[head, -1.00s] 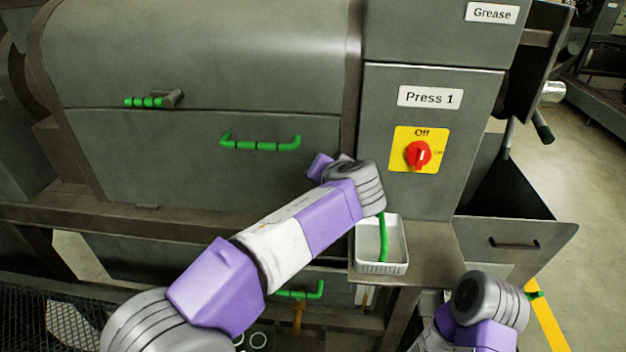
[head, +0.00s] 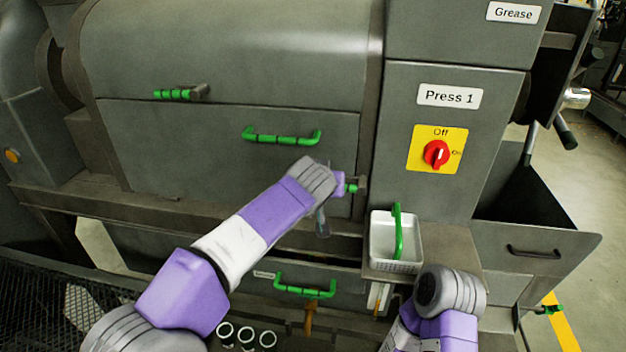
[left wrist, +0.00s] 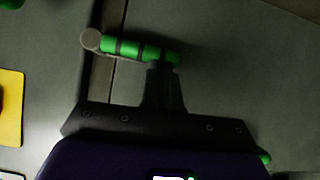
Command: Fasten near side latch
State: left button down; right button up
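The near side latch has a green ribbed handle (head: 351,188) on the press front, right of the lower panel, partly hidden by my left wrist. In the left wrist view the latch handle (left wrist: 135,49) lies roughly level, with a round grey end at its left, beside a panel seam. My left gripper (left wrist: 164,72) is dark and reaches up to the right part of the handle, overlapping it in the picture. Its fingers appear edge-on, so I cannot tell whether they grip the handle. A second latch (head: 178,94) sits farther left on the seam. My right gripper is out of view.
A green bar handle (head: 282,138) sits on the lower panel. A white tray (head: 382,262) holding a green-handled item stands right of my left wrist. A red switch (head: 436,154) is above it. A lower drawer handle (head: 305,289) and several pale rings (head: 246,335) are below.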

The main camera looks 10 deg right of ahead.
pick_arm(q)
jog(key=shift+w, duration=0.1)
dwell(0.4)
jog(key=w+d+r+p+v, duration=0.1)
jog(key=r+p+v, duration=0.1)
jog(key=v, duration=1.1)
jog(key=shift+p, duration=0.6)
jog(key=shift+w+r, duration=0.1)
jog(key=shift+w, duration=0.1)
